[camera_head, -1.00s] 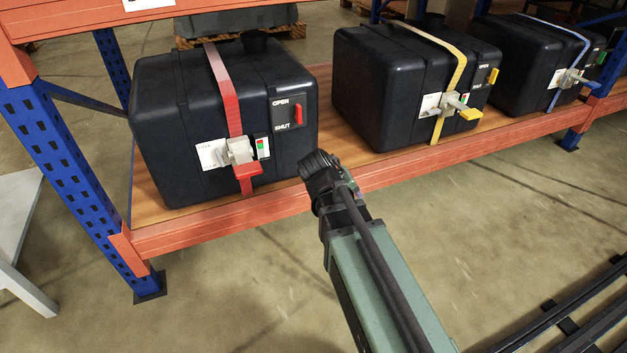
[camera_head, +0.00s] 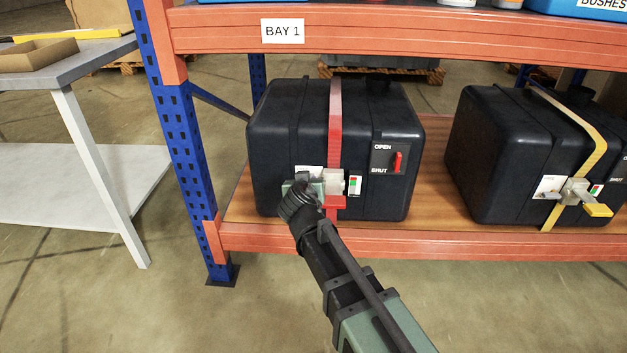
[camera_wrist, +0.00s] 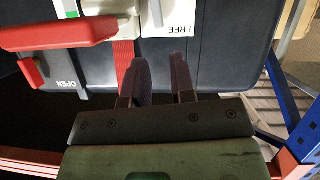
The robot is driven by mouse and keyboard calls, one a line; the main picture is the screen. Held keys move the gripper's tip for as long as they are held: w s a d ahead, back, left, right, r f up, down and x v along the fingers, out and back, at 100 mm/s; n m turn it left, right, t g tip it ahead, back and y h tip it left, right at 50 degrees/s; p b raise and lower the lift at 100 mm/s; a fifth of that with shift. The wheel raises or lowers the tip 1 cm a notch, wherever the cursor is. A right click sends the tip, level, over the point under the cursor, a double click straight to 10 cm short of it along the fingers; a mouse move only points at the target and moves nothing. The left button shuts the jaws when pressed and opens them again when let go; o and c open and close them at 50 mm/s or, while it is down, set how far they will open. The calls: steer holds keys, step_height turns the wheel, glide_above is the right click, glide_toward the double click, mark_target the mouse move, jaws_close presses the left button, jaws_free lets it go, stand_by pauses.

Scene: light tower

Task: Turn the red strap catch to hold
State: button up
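The red strap catch (camera_head: 333,201) sits low on the front of the nearest black tank (camera_head: 285,145), on a red strap (camera_head: 335,110). Its red handle also shows at the upper left of the wrist view (camera_wrist: 57,33), which is upside down. A white card reading FREE (camera_wrist: 182,22) is beside the catch's pale body. My gripper (camera_wrist: 160,72) is open and empty, its two fingers apart in front of the tank, beside the red handle and not on it. In the head view my wrist hides the fingers and part of the card.
A red OPEN/SHUT lever (camera_head: 397,162) is right of the strap. A second tank (camera_head: 500,150) with a yellow catch (camera_head: 598,210) stands further right. A blue rack post (camera_head: 180,140) and a grey table (camera_head: 90,65) are left. The orange shelf beam (camera_head: 420,243) runs below.

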steer(key=b+x, duration=0.2)
steer(key=x, duration=0.6)
steer(key=shift+w+b, duration=0.2)
steer(key=shift+b, duration=0.1)
steer(key=shift+f, duration=0.1)
steer(key=shift+c, duration=0.4)
jaws_close()
